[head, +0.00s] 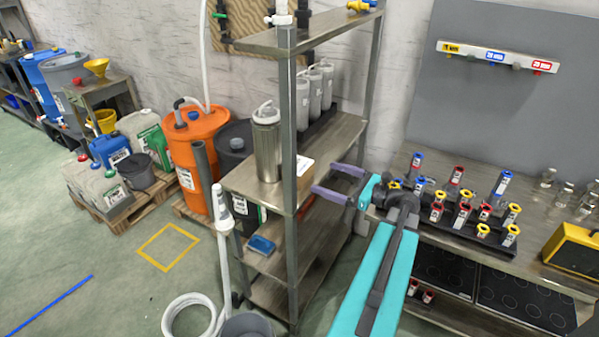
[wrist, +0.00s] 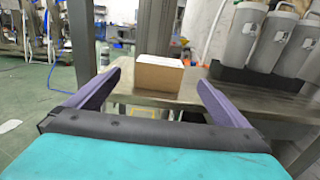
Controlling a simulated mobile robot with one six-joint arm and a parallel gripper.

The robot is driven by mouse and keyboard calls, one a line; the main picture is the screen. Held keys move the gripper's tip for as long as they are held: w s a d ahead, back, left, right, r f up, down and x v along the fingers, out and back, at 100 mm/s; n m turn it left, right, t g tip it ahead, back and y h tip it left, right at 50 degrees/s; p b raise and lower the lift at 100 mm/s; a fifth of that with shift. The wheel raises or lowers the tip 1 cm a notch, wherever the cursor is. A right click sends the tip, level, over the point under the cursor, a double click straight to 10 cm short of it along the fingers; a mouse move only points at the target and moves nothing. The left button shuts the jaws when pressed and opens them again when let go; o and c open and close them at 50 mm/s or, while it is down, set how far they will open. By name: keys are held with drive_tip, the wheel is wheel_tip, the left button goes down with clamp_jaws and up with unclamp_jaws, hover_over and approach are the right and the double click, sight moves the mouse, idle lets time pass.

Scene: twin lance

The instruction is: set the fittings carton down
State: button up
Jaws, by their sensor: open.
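The fittings carton (wrist: 159,76) is a small brown box with a white top. In the wrist view it sits upright on the metal shelf board (wrist: 125,90), just beyond my fingertips. In the head view the carton (head: 304,166) is partly hidden by the rack's front post. My gripper (head: 322,177) has two purple fingers, spread open and empty, pointing at the carton from the right. The gripper also shows in the wrist view (wrist: 159,82), with a finger to either side of the carton and a gap before it.
A steel flask (head: 267,150) stands left of the carton on the same shelf. Grey canisters (head: 302,105) stand in a dark holder behind; they are at the right in the wrist view. The rack's post (head: 290,130) is close by. A bench with a tube rack (head: 462,215) is at right.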

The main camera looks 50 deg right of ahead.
sight(299, 165)
drive_tip(key=shift+p+x, duration=0.55)
drive_tip(key=shift+x, duration=2.7)
drive_tip(key=shift+w, duration=0.1)
drive_tip(key=shift+p+x, duration=0.9)
drive_tip(key=shift+x, duration=1)
drive_tip(key=shift+w+a+r, duration=0.1)
drive_tip(key=shift+w+a, duration=0.1)
drive_tip(key=shift+w, duration=0.4)
drive_tip(key=c, duration=1.5)
drive_tip(key=shift+o, duration=0.2)
drive_tip(key=shift+r, duration=0.1)
